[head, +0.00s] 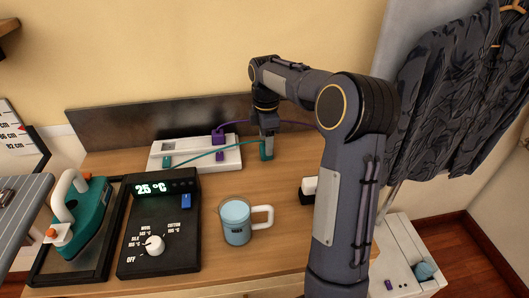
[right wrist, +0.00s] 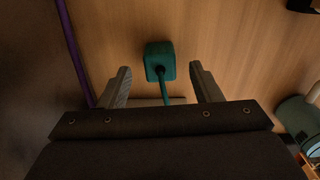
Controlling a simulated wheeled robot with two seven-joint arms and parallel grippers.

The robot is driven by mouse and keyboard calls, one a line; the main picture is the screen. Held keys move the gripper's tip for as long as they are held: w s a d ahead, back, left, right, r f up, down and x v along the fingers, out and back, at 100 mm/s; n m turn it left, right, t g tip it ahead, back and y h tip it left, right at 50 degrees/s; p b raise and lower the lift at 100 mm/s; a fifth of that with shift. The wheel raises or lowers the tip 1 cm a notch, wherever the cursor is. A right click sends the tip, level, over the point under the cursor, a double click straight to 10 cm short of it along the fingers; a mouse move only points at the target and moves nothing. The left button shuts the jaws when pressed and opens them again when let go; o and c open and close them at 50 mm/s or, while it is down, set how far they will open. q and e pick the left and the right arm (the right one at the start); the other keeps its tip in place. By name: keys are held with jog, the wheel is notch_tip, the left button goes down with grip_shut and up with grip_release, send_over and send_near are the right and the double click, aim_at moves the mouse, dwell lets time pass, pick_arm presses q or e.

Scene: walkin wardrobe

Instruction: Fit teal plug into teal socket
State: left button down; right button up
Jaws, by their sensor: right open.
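The teal plug (head: 266,151) is on the wooden table, right of the white socket block (head: 232,158). My right gripper (head: 267,138) points down over it and is open. In the right wrist view the teal plug (right wrist: 160,62) shows between the open fingertips (right wrist: 160,72), with a gap on each side. A teal cable (head: 215,151) runs left from the plug across the block. A small teal patch (head: 167,161) at the block's left end may be the teal socket; its opening cannot be made out. My left gripper is not in view.
A purple plug (head: 218,138) sits on the block, and its purple cable (right wrist: 74,52) passes left of my right gripper. A blue mug (head: 237,224), a black control box (head: 158,235) and a teal iron (head: 88,215) stand in front. A dark backboard (head: 120,121) rises behind.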

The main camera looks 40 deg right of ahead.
notch_tip(320, 180, down, 2)
jog(key=shift+f, duration=0.1)
jog(key=c, duration=1.1)
